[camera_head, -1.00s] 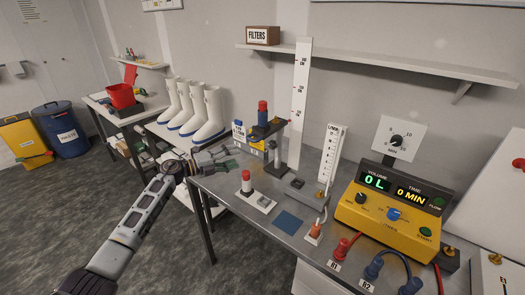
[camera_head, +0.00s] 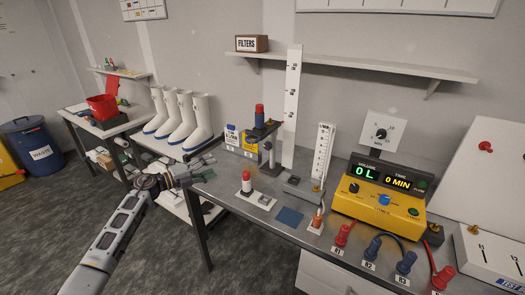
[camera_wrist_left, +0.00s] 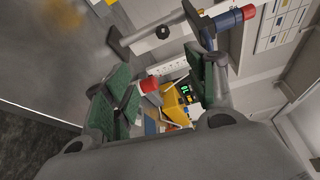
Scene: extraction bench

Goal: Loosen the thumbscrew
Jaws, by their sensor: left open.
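The clamp stand (camera_head: 270,157) stands at the back left of the metal bench and holds an upright red-and-blue cylinder (camera_head: 260,117) on its arm. In the left wrist view, the stand's post (camera_wrist_left: 150,38) lies across the top and carries a small dark round knob (camera_wrist_left: 163,32), which looks like the thumbscrew. In the head view I cannot make out the thumbscrew. My left gripper (camera_head: 207,170) is open and empty, left of the stand near the bench's left corner. Its green-padded fingers (camera_wrist_left: 165,75) are spread in the wrist view, apart from the knob.
A red-and-white cylinder on a base (camera_head: 246,184) and a blue pad (camera_head: 289,217) are on the bench (camera_head: 225,192). The yellow pump unit (camera_head: 375,207) is to the right. White boots (camera_head: 197,122) stand behind my gripper. A tall white ruler (camera_head: 291,105) rises behind the stand.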

